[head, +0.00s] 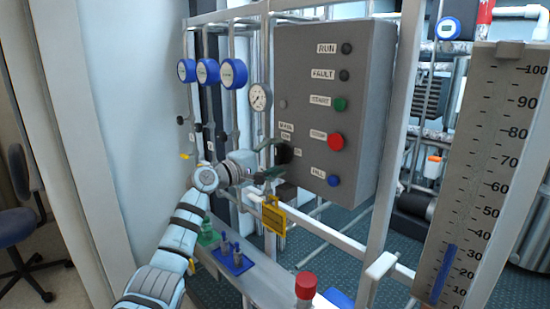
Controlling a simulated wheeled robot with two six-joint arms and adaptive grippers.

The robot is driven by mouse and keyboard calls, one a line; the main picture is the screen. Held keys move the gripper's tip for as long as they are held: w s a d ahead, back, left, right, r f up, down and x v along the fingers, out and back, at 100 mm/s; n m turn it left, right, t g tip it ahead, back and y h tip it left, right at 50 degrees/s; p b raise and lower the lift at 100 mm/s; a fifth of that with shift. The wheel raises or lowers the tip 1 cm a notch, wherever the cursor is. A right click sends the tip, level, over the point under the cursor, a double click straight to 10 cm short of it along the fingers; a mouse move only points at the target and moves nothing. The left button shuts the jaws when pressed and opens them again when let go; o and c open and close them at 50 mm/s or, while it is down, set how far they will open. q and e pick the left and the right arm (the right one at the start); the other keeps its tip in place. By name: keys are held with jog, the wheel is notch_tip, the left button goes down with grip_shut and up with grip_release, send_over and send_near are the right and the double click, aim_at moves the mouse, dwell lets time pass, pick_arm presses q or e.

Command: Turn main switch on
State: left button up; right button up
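The grey control box (334,100) hangs on a metal frame in the middle of the head view. The main switch, a black rotary knob (284,153), is low on its left side beside small MAIN, OFF and ON labels (286,127). Which way the knob points is too small to tell. My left gripper (274,159) comes in from the left, at the knob. Its two dark fingers are spread, one above and one below the knob's height; I cannot tell whether they touch it. My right gripper is not in view.
The box also carries a green START button (340,104), a red STOP button (335,142) and a blue button (333,180). A yellow tag (273,215) hangs below my gripper. Gauges (233,73) stand left of the box. A scale column (482,170) stands right.

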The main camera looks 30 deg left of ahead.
pick_arm(q)
jog(key=c, duration=0.9)
jog(key=shift+c, duration=0.2)
jog(key=shift+m, duration=0.4)
jog(key=m+b, duration=0.1)
jog(key=m, duration=0.1)
jog(key=shift+f+m+b, duration=0.1)
jog(key=shift+m+b, duration=0.25)
jog(key=shift+m, duration=0.05)
jog(key=m+b, duration=0.2)
jog(key=m, duration=0.3)
jog(key=m+b, duration=0.1)
jog(key=m, duration=0.4)
jog(key=m+b, duration=0.1)
jog(key=m, duration=0.3)
jog(key=shift+m, duration=0.3)
